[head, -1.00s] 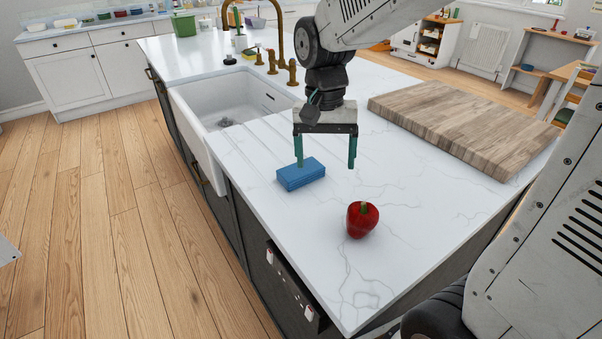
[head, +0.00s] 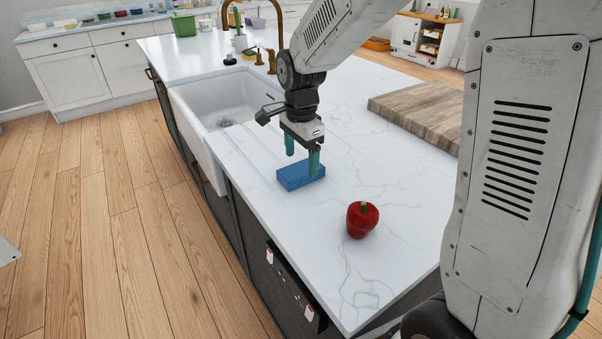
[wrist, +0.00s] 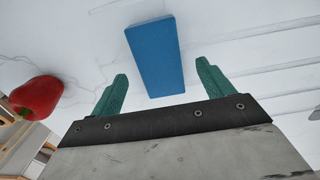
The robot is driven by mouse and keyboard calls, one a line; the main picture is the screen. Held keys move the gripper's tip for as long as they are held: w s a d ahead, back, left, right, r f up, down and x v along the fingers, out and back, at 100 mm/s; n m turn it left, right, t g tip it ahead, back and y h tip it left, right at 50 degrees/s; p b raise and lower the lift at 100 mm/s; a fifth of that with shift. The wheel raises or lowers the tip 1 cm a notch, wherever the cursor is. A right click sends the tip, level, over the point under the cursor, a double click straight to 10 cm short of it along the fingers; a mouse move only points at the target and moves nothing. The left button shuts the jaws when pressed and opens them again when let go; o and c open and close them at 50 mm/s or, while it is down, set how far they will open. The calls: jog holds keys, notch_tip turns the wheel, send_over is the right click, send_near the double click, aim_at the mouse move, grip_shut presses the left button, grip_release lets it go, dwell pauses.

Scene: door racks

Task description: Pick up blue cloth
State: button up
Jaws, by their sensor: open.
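The blue cloth (head: 298,176) lies as a folded flat block on the white marble counter, right of the sink. In the wrist view the cloth (wrist: 155,55) lies ahead of the fingertips, roughly between their lines, with its near end close to the gap. My gripper (head: 302,157) is open, with green fingers pointing down above the cloth. One finger hides part of the cloth in the head view. The wrist view shows the gripper (wrist: 161,72) with nothing between its fingers.
A red pepper (head: 361,219) stands on the counter to the right and nearer; it also shows in the wrist view (wrist: 36,98). A white sink (head: 207,108) with a brass tap lies left. A wooden board (head: 418,112) lies behind to the right. The counter around the cloth is clear.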

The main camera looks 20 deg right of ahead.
aim_at(301, 168)
notch_tip(301, 168, down, 2)
jog(key=shift+f, duration=0.2)
jog(key=c, duration=1.1)
jog(key=shift+c, duration=0.2)
jog(key=shift+r, duration=0.1)
notch_tip(301, 168, up, 10)
